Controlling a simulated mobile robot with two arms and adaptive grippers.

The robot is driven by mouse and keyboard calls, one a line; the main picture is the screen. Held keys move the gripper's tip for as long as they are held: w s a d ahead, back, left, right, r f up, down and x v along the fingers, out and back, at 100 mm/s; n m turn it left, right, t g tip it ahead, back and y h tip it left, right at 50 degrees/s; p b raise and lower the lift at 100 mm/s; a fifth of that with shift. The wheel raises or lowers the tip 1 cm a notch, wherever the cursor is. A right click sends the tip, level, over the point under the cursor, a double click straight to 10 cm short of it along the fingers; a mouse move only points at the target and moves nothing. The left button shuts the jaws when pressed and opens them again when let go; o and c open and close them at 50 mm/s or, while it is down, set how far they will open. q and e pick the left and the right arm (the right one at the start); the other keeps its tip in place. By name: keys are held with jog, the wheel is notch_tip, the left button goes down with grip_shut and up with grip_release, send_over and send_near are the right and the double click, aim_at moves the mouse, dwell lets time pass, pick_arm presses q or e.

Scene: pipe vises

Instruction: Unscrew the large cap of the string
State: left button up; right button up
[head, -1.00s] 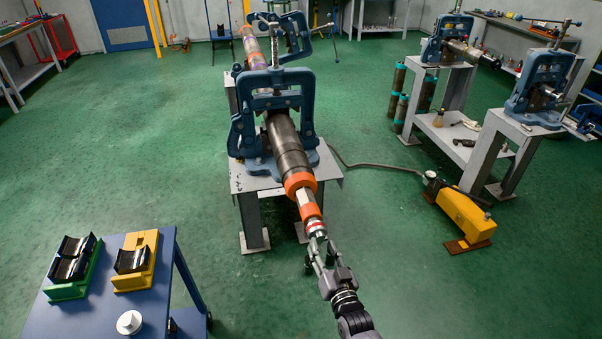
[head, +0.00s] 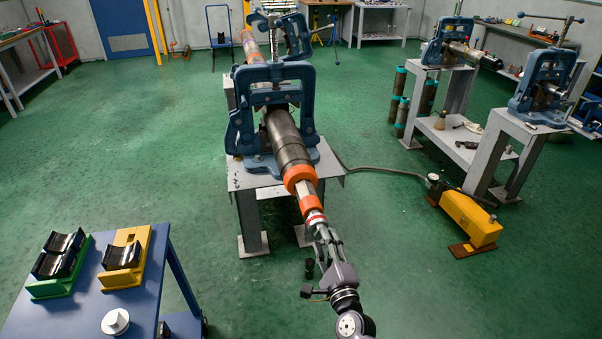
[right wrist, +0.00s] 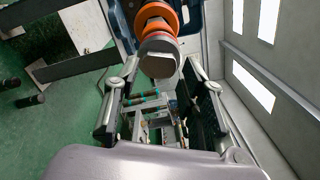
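The string (head: 288,150) is a long dark pipe lying through the blue vise (head: 270,95), with orange rings (head: 300,178) towards its near end. The near end, with a red and white band (head: 315,218), points at my right gripper (head: 325,238). In the right wrist view, the grey end piece with a dark face (right wrist: 158,62), which I take for the large cap, shows beyond and between the spread fingers. My right gripper is open there (right wrist: 158,105), with nothing visible between its fingertips. I cannot tell whether a finger touches the cap. My left gripper is not in view.
A blue table (head: 75,318) at lower left carries green (head: 45,290) and yellow (head: 120,280) cradles and a white round piece (head: 115,322). A yellow pump (head: 470,220) with a hose stands right of the vise. Open green floor lies between.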

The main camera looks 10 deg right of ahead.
pick_arm(q)
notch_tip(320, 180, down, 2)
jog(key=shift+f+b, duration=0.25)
jog(key=shift+b, duration=0.45)
pick_arm(e)
jog(key=m+h, duration=0.1)
jog(key=m, duration=1.5)
jog(key=shift+a+r+m, duration=0.1)
jog(key=shift+m, duration=0.2)
jog(key=shift+w, duration=0.1)
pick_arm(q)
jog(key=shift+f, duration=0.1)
pick_arm(e)
jog(key=shift+w, duration=1.05)
jog(key=shift+c, duration=0.6)
